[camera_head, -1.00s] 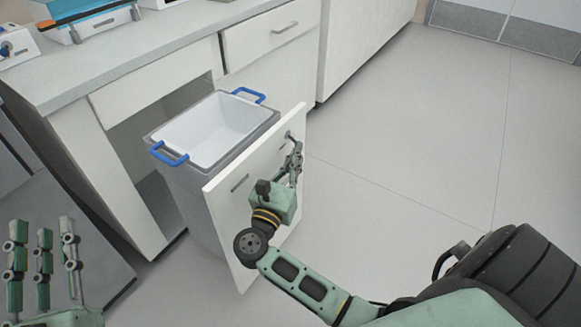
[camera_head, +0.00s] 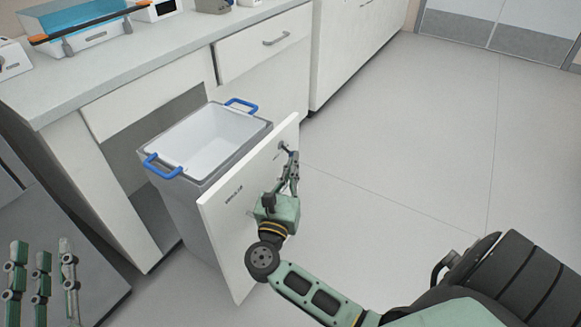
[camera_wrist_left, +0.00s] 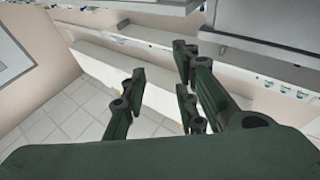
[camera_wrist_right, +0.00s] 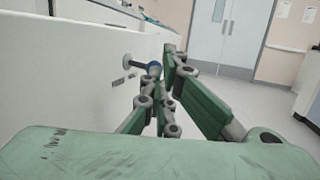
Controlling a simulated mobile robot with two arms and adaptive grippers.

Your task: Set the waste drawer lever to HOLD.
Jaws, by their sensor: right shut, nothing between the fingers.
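The waste drawer is pulled out, with its white front panel (camera_head: 225,215) facing my right arm. In the head view the lever's mount (camera_head: 284,147) shows near the panel's upper far corner. My right gripper (camera_head: 293,160) is shut with nothing in it, its fingertips right at the lever; in the right wrist view (camera_wrist_right: 160,88) they partly hide its end. Contact is unclear. My left gripper (camera_head: 42,255) is open and empty at lower left, away from the drawer.
A grey bin (camera_head: 190,195) with a white liner (camera_head: 205,140) and blue handles stands in the drawer. The counter (camera_head: 130,60) above carries a blue-topped tray (camera_head: 75,28). Dark print (camera_wrist_right: 125,78) shows on the panel by the lever. Open floor (camera_head: 400,150) lies to the right.

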